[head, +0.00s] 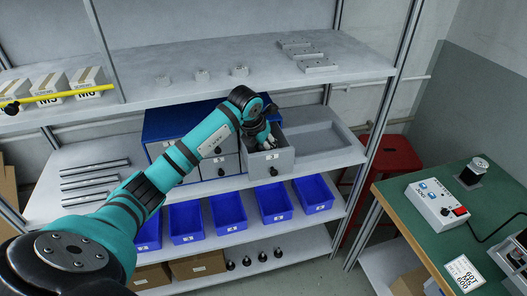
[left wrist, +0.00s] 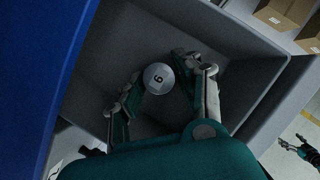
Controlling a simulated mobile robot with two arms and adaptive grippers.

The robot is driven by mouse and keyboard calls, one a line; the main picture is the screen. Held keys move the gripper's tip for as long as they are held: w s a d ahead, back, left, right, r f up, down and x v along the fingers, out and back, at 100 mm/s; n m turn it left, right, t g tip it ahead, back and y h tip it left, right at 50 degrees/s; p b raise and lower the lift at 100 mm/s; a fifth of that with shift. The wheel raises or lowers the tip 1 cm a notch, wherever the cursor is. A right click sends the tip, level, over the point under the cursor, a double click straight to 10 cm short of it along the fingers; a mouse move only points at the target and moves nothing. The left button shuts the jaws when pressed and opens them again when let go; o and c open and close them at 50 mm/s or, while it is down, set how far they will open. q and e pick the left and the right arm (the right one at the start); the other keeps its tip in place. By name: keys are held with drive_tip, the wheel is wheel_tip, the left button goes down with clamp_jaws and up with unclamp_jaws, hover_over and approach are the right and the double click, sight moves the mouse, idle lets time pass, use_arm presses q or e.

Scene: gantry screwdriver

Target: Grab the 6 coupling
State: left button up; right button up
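The 6 coupling, a round pale metal part marked "6" (left wrist: 158,78), lies on the floor of an open grey drawer (left wrist: 245,45). In the head view the drawer (head: 270,163) is pulled out of a blue cabinet (head: 160,123). My left gripper (head: 268,141) reaches down into the drawer. In the left wrist view its fingers (left wrist: 158,72) are open, one on each side of the coupling, with visible gaps. The head view does not show the coupling. What looks like my right gripper (left wrist: 288,146) shows small at the right edge of the left wrist view; its finger state is unclear.
Blue bins (head: 228,211) line the shelf below. Several small grey parts (head: 240,71) and flat plates (head: 318,66) sit on the upper shelf, above my forearm. A green table (head: 412,208) with a control box (head: 436,204) stands at the right.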

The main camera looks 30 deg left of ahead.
use_arm(q)
clamp_jaws()
drive_tip(key=shift+r, duration=0.2)
